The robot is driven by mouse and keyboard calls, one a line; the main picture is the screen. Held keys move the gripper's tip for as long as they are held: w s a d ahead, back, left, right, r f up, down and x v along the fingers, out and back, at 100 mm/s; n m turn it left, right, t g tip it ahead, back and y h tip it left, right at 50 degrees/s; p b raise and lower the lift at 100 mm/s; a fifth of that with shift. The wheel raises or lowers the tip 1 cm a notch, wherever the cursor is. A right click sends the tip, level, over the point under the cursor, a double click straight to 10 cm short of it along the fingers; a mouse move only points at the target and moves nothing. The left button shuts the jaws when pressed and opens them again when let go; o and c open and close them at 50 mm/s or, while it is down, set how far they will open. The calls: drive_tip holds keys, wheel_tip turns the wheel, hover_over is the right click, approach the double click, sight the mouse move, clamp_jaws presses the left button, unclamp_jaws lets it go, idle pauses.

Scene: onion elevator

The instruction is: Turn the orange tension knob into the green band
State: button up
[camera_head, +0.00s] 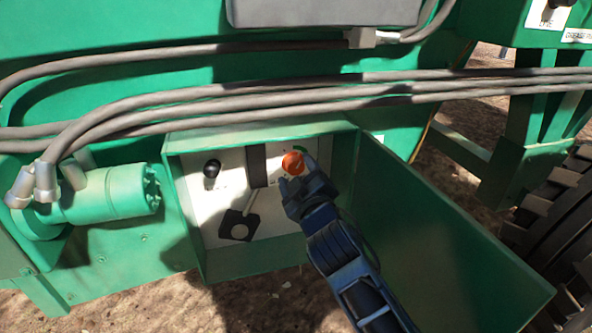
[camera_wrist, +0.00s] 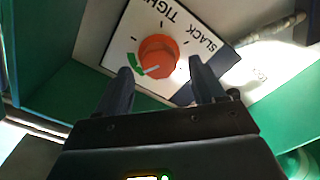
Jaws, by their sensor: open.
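The orange tension knob (camera_head: 292,163) sits on a white plate inside the open green box. In the wrist view the knob (camera_wrist: 160,52) lies between the tips of my gripper (camera_wrist: 160,65). My gripper (camera_head: 298,173) is open, with one finger on each side of the knob and visible gaps. I cannot tell how deep the fingers reach. The green band (camera_wrist: 133,63) is a short arc at the knob's left in the wrist view. The knob's pale pointer line points lower left, near the band's lower end. The plate (camera_wrist: 183,38) reads SLACK and TIGHT.
The box's green door (camera_head: 440,250) hangs open at the right, beside my arm. A black knob (camera_head: 212,168) and a lever with a dark plate (camera_head: 238,225) are left of the orange knob. Grey cables (camera_head: 300,97) run above the box.

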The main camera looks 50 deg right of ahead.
drive_tip(key=shift+v, duration=2.95)
drive_tip(key=s+a+f+y, duration=0.6)
drive_tip(key=s+a+f, duration=0.1)
drive_tip(key=s+a, duration=0.4)
drive_tip(key=s+a+y, duration=0.1)
drive_tip(key=s+a, duration=0.1)
drive_tip(key=s, duration=0.3)
drive_tip(key=s+a+m+y, duration=0.1)
drive_tip(key=s+a, duration=0.1)
drive_tip(key=s, duration=0.3)
drive_tip(key=s+a+y, duration=0.1)
drive_tip(key=s+a, duration=0.2)
drive_tip(key=s, duration=0.3)
drive_tip(key=s+r+p, duration=0.2)
drive_tip(key=r+p, duration=0.8)
drive_tip(key=r, duration=0.1)
drive_tip(key=s+r+m+y+p, duration=0.1)
drive_tip(key=s+r+p, duration=0.1)
drive_tip(key=r+p, duration=0.8)
drive_tip(key=shift+a+r, duration=0.15)
drive_tip(key=shift+r, duration=0.8)
